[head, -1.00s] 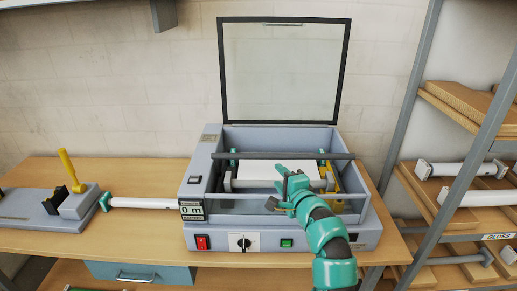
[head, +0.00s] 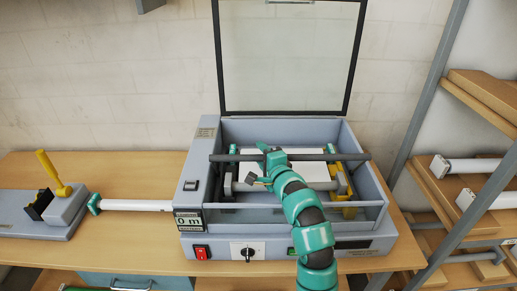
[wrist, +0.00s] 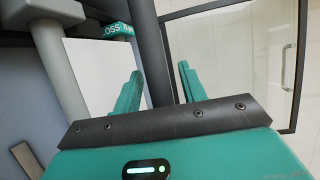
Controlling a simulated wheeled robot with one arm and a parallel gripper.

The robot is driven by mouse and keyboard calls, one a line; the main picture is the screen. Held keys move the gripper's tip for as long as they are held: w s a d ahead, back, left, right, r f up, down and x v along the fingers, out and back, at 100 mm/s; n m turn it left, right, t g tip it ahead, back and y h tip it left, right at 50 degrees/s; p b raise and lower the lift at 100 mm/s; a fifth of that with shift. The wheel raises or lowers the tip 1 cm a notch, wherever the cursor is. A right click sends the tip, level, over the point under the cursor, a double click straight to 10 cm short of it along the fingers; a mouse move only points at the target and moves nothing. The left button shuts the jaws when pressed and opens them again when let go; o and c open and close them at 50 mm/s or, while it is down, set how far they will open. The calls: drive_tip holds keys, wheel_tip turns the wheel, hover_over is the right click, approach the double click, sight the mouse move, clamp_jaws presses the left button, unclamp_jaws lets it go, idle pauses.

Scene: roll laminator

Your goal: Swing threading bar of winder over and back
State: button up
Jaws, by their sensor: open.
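The winder's threading bar (head: 328,157) is a dark grey rod lying across the open top of the laminator (head: 205,150). My gripper (head: 266,158) is at the bar, left of its middle, inside the raised-lid opening. In the wrist view the bar (wrist: 150,45) runs between the two teal fingers of my gripper (wrist: 160,88), which stand open with gaps on both sides. Below the bar are a white sheet or roll (head: 307,172) and a grey roller (wrist: 58,60). My arm hides part of the front roller and tray.
The glass lid (head: 290,60) stands up behind the machine. Yellow parts (head: 341,187) sit at the right inside wall. A counter reading 0 m (head: 188,221) is at the front left. Left is a fixture with a yellow lever (head: 50,168); right is a shelf rack (head: 440,110).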

drive_tip(key=shift+w, duration=0.2)
drive_tip(key=shift+s, duration=0.1)
clamp_jaws()
